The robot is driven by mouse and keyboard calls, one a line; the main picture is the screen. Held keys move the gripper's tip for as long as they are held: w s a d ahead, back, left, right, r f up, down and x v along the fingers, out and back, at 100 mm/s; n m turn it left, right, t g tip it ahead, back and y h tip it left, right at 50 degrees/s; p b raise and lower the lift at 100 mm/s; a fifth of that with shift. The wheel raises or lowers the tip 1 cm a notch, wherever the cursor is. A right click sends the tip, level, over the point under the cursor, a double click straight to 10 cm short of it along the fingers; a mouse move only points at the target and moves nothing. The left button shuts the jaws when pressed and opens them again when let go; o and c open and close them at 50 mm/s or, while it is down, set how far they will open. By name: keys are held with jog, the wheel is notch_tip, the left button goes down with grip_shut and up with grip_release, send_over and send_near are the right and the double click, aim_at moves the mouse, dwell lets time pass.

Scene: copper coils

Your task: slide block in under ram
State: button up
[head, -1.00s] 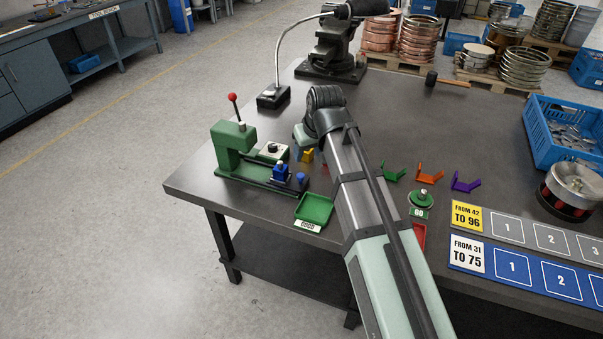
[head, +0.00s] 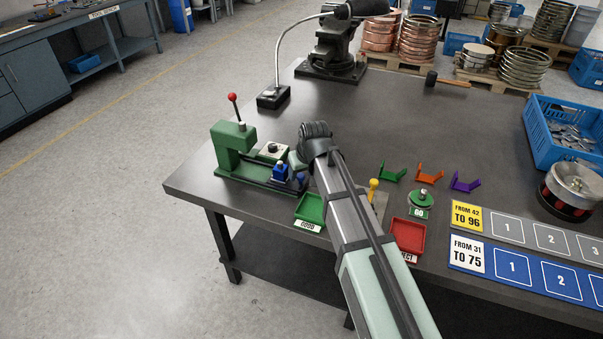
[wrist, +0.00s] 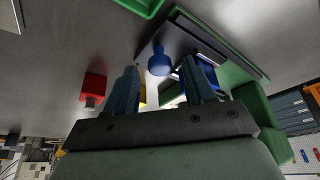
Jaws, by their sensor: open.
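The green press (head: 228,145) stands at the table's left edge, with a red-balled lever and an overhanging head, under which the ram is hard to make out. A blue block with a knob (head: 280,172) sits on the press bed, to the right of the head. My gripper (head: 296,163) is at the right end of the bed, partly hidden by my arm. In the wrist view my gripper (wrist: 162,75) is open. A blue knob (wrist: 160,60) shows between and beyond the fingers; more blue shows behind the right finger. I cannot tell whether they touch.
A green tray (head: 311,207) marked GOOD lies in front of the press, and a red tray (head: 408,235) farther right. A white block with a dark knob (head: 272,150) is behind the bed. A red piece (wrist: 93,88) is left of the fingers.

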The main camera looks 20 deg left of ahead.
jog(key=shift+w+a+f, duration=0.1)
jog(key=shift+f, duration=0.3)
grip_shut()
dwell(0.4)
